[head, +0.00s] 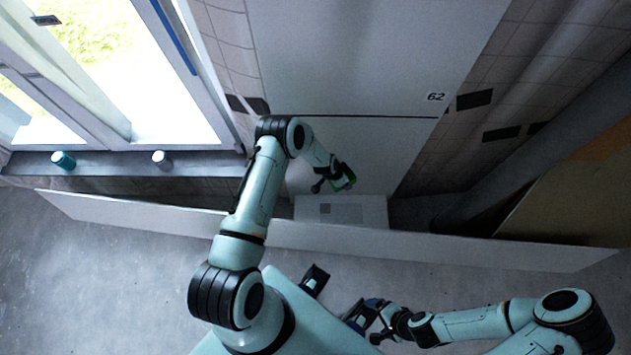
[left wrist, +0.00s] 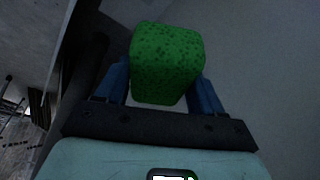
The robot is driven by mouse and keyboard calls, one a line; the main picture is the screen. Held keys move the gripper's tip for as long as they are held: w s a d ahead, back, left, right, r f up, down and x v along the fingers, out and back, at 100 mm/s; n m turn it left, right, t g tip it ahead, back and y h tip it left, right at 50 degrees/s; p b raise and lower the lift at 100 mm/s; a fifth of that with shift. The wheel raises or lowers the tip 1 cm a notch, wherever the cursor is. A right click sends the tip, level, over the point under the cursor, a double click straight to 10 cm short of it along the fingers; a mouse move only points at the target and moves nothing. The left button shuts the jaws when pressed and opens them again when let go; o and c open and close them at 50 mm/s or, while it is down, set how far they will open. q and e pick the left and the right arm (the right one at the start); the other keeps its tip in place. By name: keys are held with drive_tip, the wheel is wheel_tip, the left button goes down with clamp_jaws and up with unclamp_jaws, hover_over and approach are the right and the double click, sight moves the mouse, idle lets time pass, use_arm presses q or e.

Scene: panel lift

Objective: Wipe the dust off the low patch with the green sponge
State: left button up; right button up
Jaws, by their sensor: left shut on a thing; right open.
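My left gripper (head: 343,180) is shut on the green sponge (head: 341,185), in front of the white panel's lower part. In the left wrist view the sponge (left wrist: 167,63) is bright green with dark specks, held between two blue fingers. A pale rectangular area (head: 365,208) lies just below the left gripper in the head view. It bears a greyish patch with a darker square (head: 325,208), which looks like the dust. The sponge appears apart from this patch. My right gripper (head: 375,320) is open and empty at the lower middle, far from the panel.
A long low white board (head: 440,247) crosses between my base and the panel. A window sill (head: 115,163) at left holds a teal cup (head: 63,160) and a white cup (head: 161,159). The tall white panel (head: 360,60) carries a "62" label (head: 435,97). Floor at left is clear.

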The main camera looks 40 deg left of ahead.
use_arm(q)
wheel_tip(320, 180, down, 14)
drive_tip(key=s+a+r+m+b, duration=0.1)
drive_tip(key=s+a+m, duration=0.1)
drive_tip(key=a+m, duration=0.1)
drive_tip(key=m+g+h+b, duration=0.1)
drive_tip(key=m+h+b, duration=0.1)
drive_tip(key=m, duration=0.1)
hover_over(319, 213)
drive_tip(key=s+a, duration=0.1)
wheel_tip(319, 213, down, 10)
drive_tip(key=shift+s+f+g+b, duration=0.15)
drive_tip(key=shift+f+g+b, duration=0.15)
drive_tip(key=shift+f+b, duration=0.35)
wheel_tip(319, 213, down, 5)
drive_tip(key=b, duration=0.5)
drive_tip(key=shift+r+b, duration=0.1)
drive_tip(key=shift+b, duration=0.25)
drive_tip(key=shift+o, duration=1.2)
drive_tip(key=shift+r, duration=0.2)
drive_tip(key=c, duration=0.4)
drive_tip(key=shift+o, duration=0.2)
use_arm(e)
wheel_tip(319, 213, down, 9)
drive_tip(key=shift+w+t, duration=0.15)
drive_tip(key=shift+t, duration=0.15)
